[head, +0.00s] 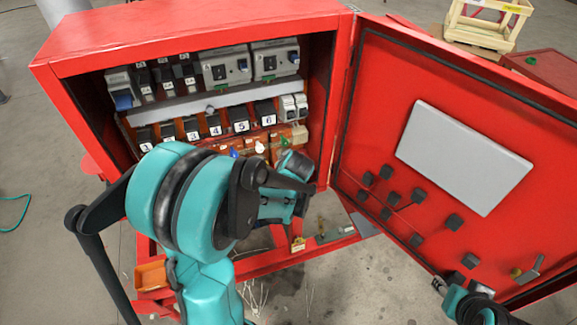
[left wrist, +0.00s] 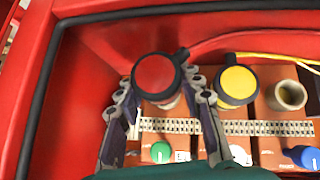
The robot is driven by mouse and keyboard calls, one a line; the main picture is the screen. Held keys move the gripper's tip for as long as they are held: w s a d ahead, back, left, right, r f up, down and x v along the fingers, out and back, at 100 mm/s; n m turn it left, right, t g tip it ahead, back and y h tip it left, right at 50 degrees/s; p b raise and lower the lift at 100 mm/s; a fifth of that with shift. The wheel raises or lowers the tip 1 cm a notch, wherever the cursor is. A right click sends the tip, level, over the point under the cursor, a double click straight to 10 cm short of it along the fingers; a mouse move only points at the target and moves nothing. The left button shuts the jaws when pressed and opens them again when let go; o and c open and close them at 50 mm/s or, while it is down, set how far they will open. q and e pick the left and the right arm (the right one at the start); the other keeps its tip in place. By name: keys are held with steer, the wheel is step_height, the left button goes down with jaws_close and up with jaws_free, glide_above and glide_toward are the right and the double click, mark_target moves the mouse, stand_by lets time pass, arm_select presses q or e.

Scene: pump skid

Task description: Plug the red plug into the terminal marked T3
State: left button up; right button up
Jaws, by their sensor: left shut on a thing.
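In the left wrist view a red-capped plug (left wrist: 157,75) with a black body stands between the fingers of my left gripper (left wrist: 165,112). The gripper is shut on it. Whether the plug's lower end sits in a terminal is hidden. A yellow-capped plug (left wrist: 237,83) stands beside it, just outside the finger. An open round socket (left wrist: 290,95) is beyond the yellow plug. No T3 marking is readable. In the head view my left arm reaches to the cabinet's lower right, and its wrist hides the fingertips. My right gripper (head: 440,286) is at the lower right, near the door, too small to judge.
Green (left wrist: 160,152), white (left wrist: 240,155) and blue (left wrist: 304,157) knobs sit beside a pale terminal strip (left wrist: 265,128). The red cabinet wall (left wrist: 38,65) is close on the left. The open cabinet door (head: 370,120) fills the head view's right. Numbered breakers (head: 240,118) line the cabinet.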

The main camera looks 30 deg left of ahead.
arm_select(q)
steer(key=shift+w+a+b, duration=0.3)
steer(key=shift+w+a, duration=0.65)
steer(key=shift+a, duration=0.15)
stand_by(0.4)
steer(key=shift+r, duration=0.1)
steer(key=o, duration=1.2)
steer(key=shift+w+a, duration=0.1)
steer(key=v, duration=1.2)
